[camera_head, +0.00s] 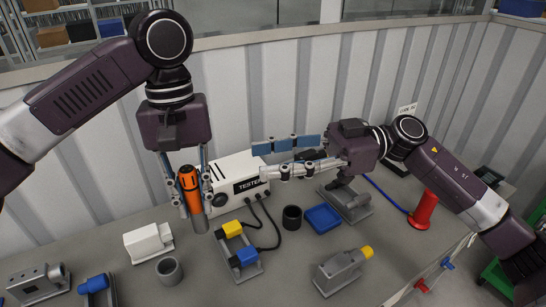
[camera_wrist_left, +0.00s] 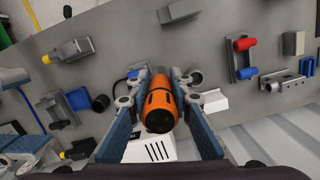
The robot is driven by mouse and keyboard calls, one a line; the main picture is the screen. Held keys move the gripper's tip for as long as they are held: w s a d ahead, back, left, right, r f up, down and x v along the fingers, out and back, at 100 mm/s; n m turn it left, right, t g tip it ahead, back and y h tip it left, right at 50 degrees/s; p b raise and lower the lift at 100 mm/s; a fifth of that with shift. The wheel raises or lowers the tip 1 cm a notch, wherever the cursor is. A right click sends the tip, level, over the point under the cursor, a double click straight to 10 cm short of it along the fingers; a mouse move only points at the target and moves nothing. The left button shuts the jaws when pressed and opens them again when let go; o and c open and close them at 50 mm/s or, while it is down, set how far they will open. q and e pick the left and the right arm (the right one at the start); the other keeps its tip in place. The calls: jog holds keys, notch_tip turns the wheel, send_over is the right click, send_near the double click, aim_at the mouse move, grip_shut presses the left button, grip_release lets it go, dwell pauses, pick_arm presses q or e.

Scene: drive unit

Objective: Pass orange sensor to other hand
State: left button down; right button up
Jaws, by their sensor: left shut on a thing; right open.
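The orange sensor (camera_head: 189,182) is an upright orange cylinder with dark marks and a grey lower end. My left gripper (camera_head: 191,202) points down and is shut on it, with one finger on each side. In the left wrist view the sensor (camera_wrist_left: 160,101) sits between the blue finger pads. My right gripper (camera_head: 266,160) is open and empty.
The white tester box (camera_head: 235,175) stands behind the sensor. A fixture with yellow and blue connectors (camera_head: 240,262), a dark cup (camera_head: 292,217), a blue tray (camera_head: 323,218) and a grey cup (camera_head: 169,271) stand on the bench. A red cylinder (camera_head: 424,209) is at the right.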

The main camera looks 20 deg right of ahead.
aim_at(195, 172)
jog(key=a, duration=1.2)
jog(key=shift+w, duration=0.35)
grip_shut()
pick_arm(q)
jog(key=c, duration=1.7)
grip_release()
pick_arm(e)
jog(key=shift+s, duration=0.1)
pick_arm(q)
jog(key=shift+o, duration=0.2)
pick_arm(e)
jog(key=shift+a, duration=0.1)
pick_arm(q)
jog(key=shift+d, duration=0.15)
